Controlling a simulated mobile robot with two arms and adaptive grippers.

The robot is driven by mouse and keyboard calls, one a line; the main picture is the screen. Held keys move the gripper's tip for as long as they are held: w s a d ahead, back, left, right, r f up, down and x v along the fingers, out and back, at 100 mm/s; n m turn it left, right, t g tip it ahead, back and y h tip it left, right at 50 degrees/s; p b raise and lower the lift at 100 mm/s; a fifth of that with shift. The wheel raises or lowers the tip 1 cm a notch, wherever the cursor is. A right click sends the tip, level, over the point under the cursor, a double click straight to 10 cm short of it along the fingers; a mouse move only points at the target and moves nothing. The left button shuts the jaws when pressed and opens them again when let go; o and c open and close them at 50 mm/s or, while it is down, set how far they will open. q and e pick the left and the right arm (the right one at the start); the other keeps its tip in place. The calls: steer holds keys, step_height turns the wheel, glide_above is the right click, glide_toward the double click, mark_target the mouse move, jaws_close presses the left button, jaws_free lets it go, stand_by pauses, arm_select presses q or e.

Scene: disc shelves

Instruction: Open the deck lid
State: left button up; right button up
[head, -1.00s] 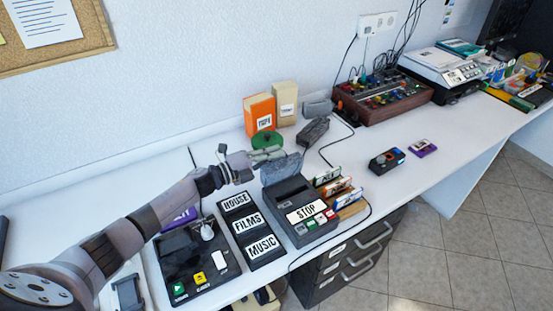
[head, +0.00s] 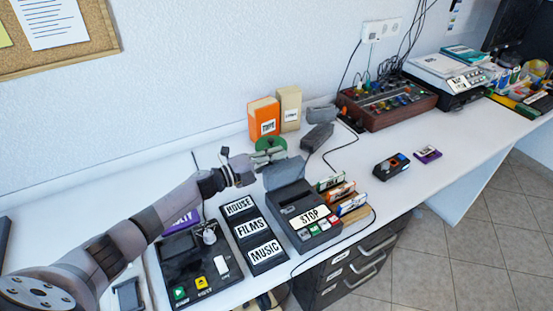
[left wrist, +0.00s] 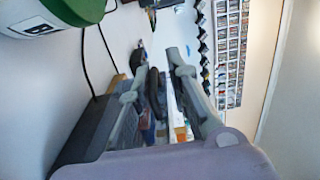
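The deck (head: 288,201) is a dark grey cassette player with a STOP label and coloured buttons, on the white table. Its grey deck lid (head: 284,174) stands raised at the back edge of the deck. My left gripper (head: 284,155) is just behind and left of the raised lid, with its fingers reaching along its top. In the left wrist view the two fingers (left wrist: 157,65) are spread apart. A dark slab shows between them, and I cannot tell whether it is the lid or whether they touch it. My right gripper is not in view.
Several cassettes (head: 338,193) stand right of the deck. A HOUSE, FILMS, MUSIC rack (head: 251,231) is on its left. The table right of the cassettes is mostly clear.

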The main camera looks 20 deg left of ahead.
arm_select(q)
steer(key=shift+o, duration=0.8)
steer(key=shift+f, duration=0.1)
steer(key=shift+s, duration=0.1)
steer(key=v, duration=1.2)
steer(key=shift+c, duration=0.2)
